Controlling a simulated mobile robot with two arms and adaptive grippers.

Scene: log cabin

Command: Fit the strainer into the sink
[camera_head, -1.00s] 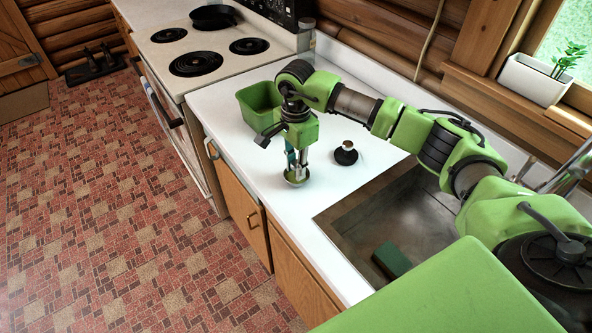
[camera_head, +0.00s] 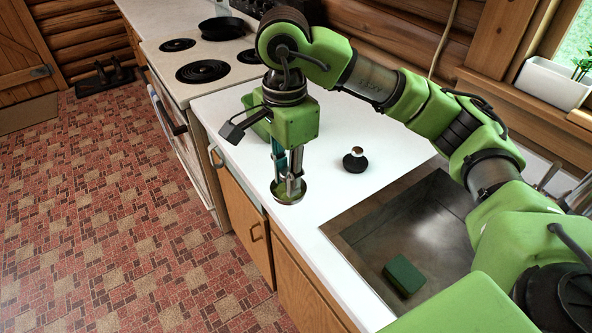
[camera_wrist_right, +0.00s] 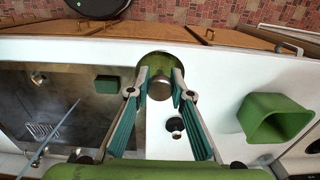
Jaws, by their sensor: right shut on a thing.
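My right gripper (camera_head: 289,183) points down over the white counter and is shut on the strainer (camera_head: 289,196), a small round olive disc. In the right wrist view the fingertips (camera_wrist_right: 161,84) close on the strainer's metal knob, with its olive rim (camera_wrist_right: 161,60) beyond. The strainer is left of the sink (camera_head: 352,232) in the head view, outside the basin. Its exact height above the counter is hard to tell. The wrist view shows a small round drain (camera_wrist_right: 38,77) in the sink floor; I cannot make it out in the head view. My left gripper is not in view.
A green sponge (camera_head: 403,276) lies in the sink. A black stopper with a metal knob (camera_head: 355,161) stands on the counter behind the sink. A green tub (camera_wrist_right: 270,118) is partly hidden behind my gripper in the head view. The stove (camera_head: 185,60) stands beyond.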

